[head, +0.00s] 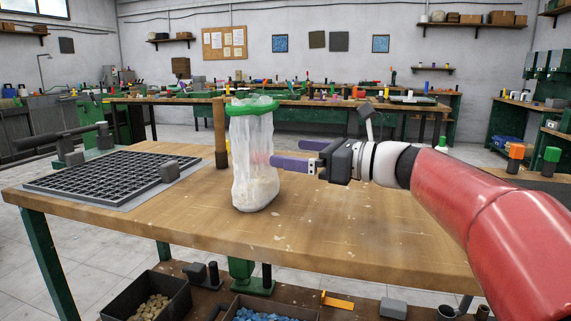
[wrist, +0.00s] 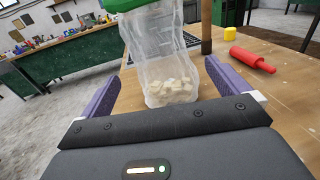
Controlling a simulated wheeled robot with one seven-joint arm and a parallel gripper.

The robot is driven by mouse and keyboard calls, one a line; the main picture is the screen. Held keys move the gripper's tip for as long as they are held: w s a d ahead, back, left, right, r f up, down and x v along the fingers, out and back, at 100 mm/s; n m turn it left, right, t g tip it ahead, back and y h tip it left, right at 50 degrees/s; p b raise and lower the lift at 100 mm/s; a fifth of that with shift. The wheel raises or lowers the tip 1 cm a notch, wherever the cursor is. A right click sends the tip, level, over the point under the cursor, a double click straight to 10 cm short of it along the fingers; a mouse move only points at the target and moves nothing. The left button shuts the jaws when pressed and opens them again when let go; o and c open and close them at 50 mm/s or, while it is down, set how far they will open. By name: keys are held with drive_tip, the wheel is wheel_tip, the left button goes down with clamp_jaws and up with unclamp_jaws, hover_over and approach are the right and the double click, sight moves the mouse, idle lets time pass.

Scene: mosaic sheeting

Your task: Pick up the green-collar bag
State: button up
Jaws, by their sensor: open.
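The green-collar bag (head: 252,160) is a clear, whitish plastic bag with a green ring at its top, standing upright on the wooden bench (head: 340,222). Pale pieces lie in its bottom. My gripper (head: 295,155) is just right of the bag in the head view, with its purple fingers pointing at it. In the wrist view the bag (wrist: 160,60) stands ahead, between the lines of the two spread fingers (wrist: 158,85). The fingers are open and hold nothing. I cannot tell whether the bag's near side is between the fingertips. The collar is partly cut off at the wrist view's top.
A black grid tray (head: 100,173) lies on the bench's left, with a wooden post (head: 220,135) behind the bag. A red roller-like tool (wrist: 252,60) and a yellow piece (wrist: 230,33) lie right of the bag in the wrist view. The bench's front is clear.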

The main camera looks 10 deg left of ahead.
sight(246, 141)
drive_tip(key=x, duration=0.4)
drive_tip(key=p+x, duration=0.1)
drive_tip(key=x, duration=0.7)
drive_tip(key=shift+r, duration=0.4)
drive_tip(key=c, duration=1.1)
drive_tip(key=shift+c, duration=0.7)
drive_tip(key=shift+r, duration=0.15)
